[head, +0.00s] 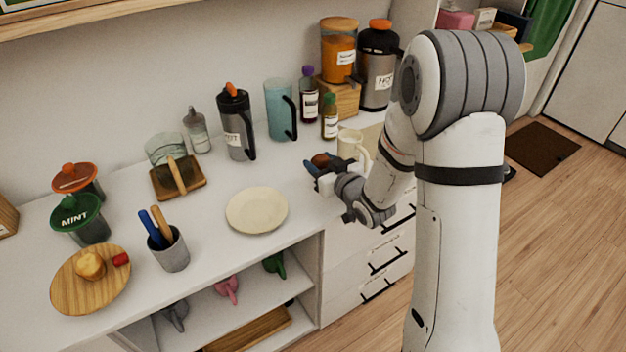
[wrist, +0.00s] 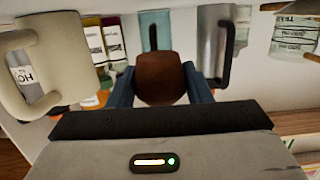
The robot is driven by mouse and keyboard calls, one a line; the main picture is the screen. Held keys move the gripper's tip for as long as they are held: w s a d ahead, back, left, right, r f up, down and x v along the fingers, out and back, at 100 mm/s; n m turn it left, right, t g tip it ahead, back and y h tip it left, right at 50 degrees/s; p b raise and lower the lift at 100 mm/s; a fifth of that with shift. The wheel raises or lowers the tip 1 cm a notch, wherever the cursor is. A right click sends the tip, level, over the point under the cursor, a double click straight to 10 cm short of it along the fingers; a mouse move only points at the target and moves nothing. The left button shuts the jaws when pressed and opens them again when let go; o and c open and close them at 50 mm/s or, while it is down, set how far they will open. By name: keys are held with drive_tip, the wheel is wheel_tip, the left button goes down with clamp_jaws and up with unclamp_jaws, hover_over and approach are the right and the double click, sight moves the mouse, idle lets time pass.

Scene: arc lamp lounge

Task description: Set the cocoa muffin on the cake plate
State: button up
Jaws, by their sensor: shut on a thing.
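The cocoa muffin (wrist: 161,80) is dark brown and sits between the two blue fingers of my gripper (wrist: 160,88) in the wrist view. In the head view the muffin (head: 321,160) shows as a small brown top at my gripper (head: 318,170), held over the counter near its front edge. My gripper is shut on the muffin. A plain cream plate (head: 257,210), likely the cake plate, lies empty on the counter, to the left of my gripper and apart from it.
A cream mug (head: 351,147) stands close beside my gripper. A teal pitcher (head: 280,110) and a grey flask (head: 236,122) stand behind.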

drive_tip(key=shift+s+a+f, duration=0.15)
drive_tip(key=shift+f, duration=2.1)
drive_tip(key=shift+f+b, duration=0.2)
drive_tip(key=shift+b, duration=0.25)
drive_tip(key=o, duration=1.1)
drive_tip(key=shift+r, duration=0.1)
drive_tip(key=shift+c, duration=0.2)
drive_tip(key=shift+r, duration=0.1)
drive_tip(key=v, duration=0.2)
drive_tip(key=p+v, duration=0.1)
drive_tip(key=v, duration=0.1)
drive_tip(key=p+v, duration=0.1)
drive_tip(key=v, duration=0.2)
drive_tip(key=shift+r, duration=0.3)
drive_tip(key=p+v, duration=0.2)
drive_tip(key=p, duration=0.1)
drive_tip(key=shift+s, duration=0.1)
drive_tip(key=d+p, duration=0.1)
drive_tip(key=p, duration=0.3)
drive_tip(key=shift+s, duration=0.25)
drive_tip(key=p+v, duration=0.1)
drive_tip(key=p, duration=0.3)
drive_tip(key=shift+s+p, duration=0.35)
